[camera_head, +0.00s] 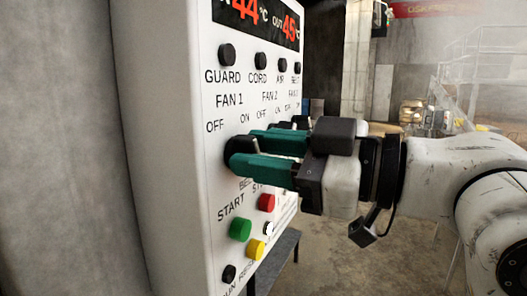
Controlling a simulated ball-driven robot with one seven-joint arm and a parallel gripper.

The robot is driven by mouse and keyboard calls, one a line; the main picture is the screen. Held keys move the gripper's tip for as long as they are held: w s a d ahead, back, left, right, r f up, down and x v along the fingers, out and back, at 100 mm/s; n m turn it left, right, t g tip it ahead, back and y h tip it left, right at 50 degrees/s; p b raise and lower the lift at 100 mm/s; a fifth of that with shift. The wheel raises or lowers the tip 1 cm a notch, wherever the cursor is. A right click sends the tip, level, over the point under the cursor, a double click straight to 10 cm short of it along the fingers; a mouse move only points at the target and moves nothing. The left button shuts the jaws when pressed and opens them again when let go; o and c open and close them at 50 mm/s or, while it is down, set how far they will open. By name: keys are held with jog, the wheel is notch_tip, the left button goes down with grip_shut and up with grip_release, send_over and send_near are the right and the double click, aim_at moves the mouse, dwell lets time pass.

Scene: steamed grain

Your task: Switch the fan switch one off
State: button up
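The white control panel (190,150) stands left of centre, its labelled face turned to the right. The fan 1 switch (237,148) is a round black base under the FAN 1, OFF and ON labels. A short pale lever shows at it, between my fingers, but its exact position is hard to tell. My gripper (243,151) has two green fingers held apart at this switch, one above the lever and one below. Whether either finger touches the lever cannot be told. The fingers partly hide the switch.
Other fan switches (300,122) sit just behind my upper finger. Below are a green button (240,229), a red button (266,202) and a yellow button (256,249). Black knobs line the panel above. A concrete wall (60,150) is at left; open floor lies right.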

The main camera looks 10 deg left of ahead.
grip_shut()
jog(key=n+b, duration=0.3)
jog(key=shift+b, duration=0.35)
jog(key=shift+o, duration=0.8)
grip_release()
jog(key=shift+s+d, duration=0.1)
jog(key=shift+d, duration=0.05)
